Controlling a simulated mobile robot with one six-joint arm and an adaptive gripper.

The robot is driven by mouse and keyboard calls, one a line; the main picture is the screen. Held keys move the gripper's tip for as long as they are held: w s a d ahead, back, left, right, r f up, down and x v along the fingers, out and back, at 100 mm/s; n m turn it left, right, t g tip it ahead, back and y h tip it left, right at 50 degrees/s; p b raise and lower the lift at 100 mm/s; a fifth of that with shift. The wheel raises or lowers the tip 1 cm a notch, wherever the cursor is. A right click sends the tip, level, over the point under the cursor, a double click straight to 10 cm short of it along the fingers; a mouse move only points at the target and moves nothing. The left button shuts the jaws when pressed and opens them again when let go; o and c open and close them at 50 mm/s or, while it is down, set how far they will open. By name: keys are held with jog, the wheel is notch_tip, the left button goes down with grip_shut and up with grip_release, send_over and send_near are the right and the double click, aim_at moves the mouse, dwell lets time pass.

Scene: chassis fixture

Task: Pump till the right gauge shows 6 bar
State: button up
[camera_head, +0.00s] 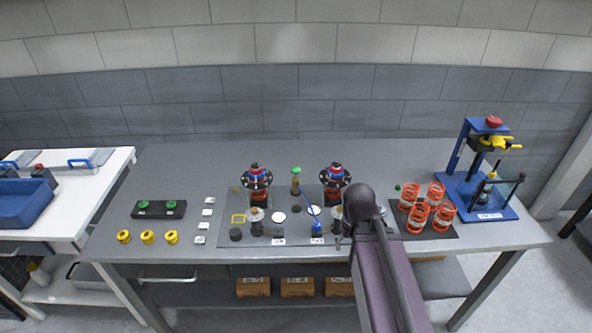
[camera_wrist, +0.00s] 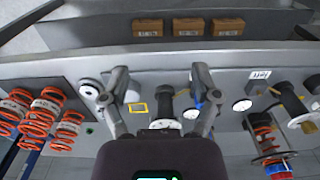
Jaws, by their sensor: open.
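My gripper (camera_wrist: 159,78) is open over the front right of the bench mat, with its fingers wide apart and nothing held. My wrist hides part of the right side.
Two red-and-blue-topped strut assemblies (camera_head: 257,176) (camera_head: 335,176) stand on the mat. Orange springs (camera_head: 437,195) and a blue press (camera_head: 484,190) are at right. Yellow parts (camera_head: 147,237) and a green-button box (camera_head: 159,209) are at left. The rear bench is clear.

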grip_shut()
dwell(1.4)
